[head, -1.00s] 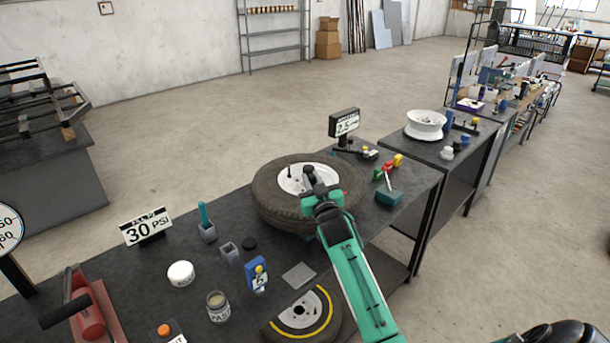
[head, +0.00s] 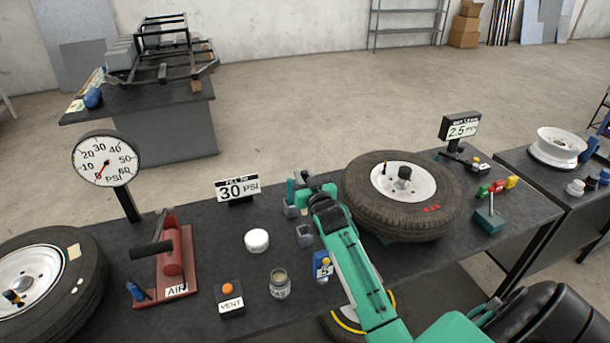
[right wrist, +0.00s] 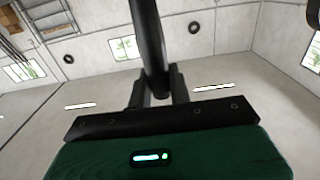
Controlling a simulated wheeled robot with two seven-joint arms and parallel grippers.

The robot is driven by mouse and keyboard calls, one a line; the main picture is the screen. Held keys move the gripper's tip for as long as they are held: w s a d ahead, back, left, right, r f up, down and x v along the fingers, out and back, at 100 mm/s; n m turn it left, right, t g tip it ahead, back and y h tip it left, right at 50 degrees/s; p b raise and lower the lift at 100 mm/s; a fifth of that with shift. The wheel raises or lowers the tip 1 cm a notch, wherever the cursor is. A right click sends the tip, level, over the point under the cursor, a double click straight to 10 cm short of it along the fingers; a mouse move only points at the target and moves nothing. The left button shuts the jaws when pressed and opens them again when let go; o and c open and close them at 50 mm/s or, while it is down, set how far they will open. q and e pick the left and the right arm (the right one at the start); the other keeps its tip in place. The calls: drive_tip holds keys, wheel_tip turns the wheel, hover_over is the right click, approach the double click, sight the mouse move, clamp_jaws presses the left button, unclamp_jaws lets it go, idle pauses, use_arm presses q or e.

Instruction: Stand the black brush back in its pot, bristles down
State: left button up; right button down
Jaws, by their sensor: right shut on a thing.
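My right gripper (head: 308,190) is over the back of the bench in the head view, beside the pots. It is shut on the black brush, whose dark rod (right wrist: 150,45) stands between the fingers (right wrist: 157,92) in the right wrist view. The bristles cannot be made out. A grey pot (head: 305,236) stands just in front of the gripper, with its top opening showing and no brush seen in it. My left gripper is not in view.
A tyre (head: 365,212) lies right of my arm. The 30 PSI sign (head: 237,190) stands behind and left. A white lid (head: 257,240), a paste jar (head: 280,285) and a blue tag block (head: 322,266) stand in front. The red air tool (head: 170,260) is further left.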

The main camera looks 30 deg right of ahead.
drive_tip(key=shift+f+b, duration=0.7)
drive_tip(key=shift+f, duration=0.2)
wheel_tip(320, 180, down, 4)
drive_tip(key=b, duration=0.3)
drive_tip(key=shift+b, duration=0.35)
drive_tip(key=shift+f+b, duration=1.65)
drive_tip(key=shift+f, duration=1.1)
drive_tip(key=c, duration=1.2)
unclamp_jaws()
drive_tip(key=shift+r, duration=0.1)
wheel_tip(320, 180, up, 20)
drive_tip(key=b, duration=0.3)
drive_tip(key=shift+f, duration=0.2)
